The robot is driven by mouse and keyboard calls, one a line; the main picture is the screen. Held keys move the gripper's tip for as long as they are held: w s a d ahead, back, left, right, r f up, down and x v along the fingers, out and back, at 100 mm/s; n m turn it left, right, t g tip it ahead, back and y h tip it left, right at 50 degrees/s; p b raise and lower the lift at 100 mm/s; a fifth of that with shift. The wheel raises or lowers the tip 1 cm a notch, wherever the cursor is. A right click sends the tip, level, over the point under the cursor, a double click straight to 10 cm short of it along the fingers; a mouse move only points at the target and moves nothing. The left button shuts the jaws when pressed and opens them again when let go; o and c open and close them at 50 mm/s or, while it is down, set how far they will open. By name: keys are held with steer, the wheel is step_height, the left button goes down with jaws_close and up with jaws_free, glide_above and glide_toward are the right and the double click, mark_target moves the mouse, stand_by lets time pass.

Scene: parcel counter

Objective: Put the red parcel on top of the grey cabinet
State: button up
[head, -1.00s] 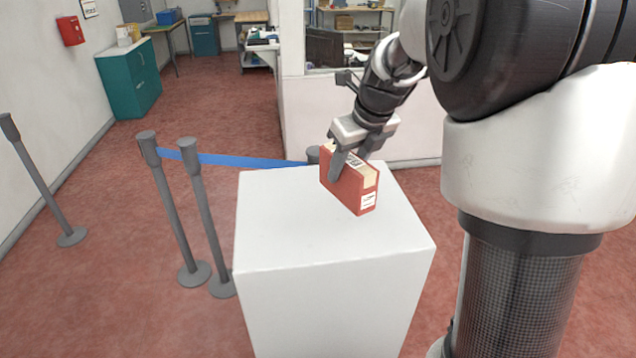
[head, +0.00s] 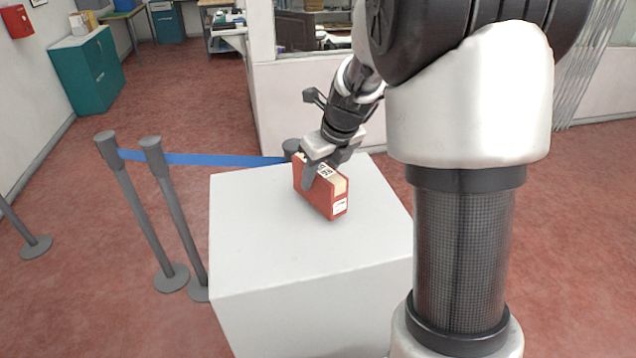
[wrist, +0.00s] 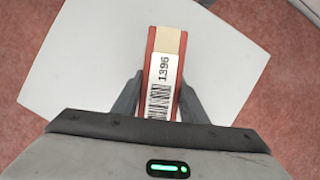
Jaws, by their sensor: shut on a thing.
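The red parcel (head: 319,190) is a thin red box with a tan strip and a white barcode label; it also shows in the wrist view (wrist: 153,50), where the label reads 1396. My gripper (head: 325,170) is shut on the parcel, one finger on each side, as the wrist view (wrist: 156,97) shows. The parcel is at the top of a white pedestal (head: 270,245), towards its back; I cannot tell whether it touches the surface. No grey cabinet can be made out for certain.
Grey barrier posts (head: 165,205) with a blue belt (head: 200,159) stand left of and behind the pedestal. A teal cabinet (head: 88,68) stands by the left wall. A low white partition (head: 300,100) is behind.

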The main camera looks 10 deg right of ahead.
steer(key=shift+f, duration=0.9)
steer(key=shift+w, duration=0.1)
steer(key=o, duration=1.3)
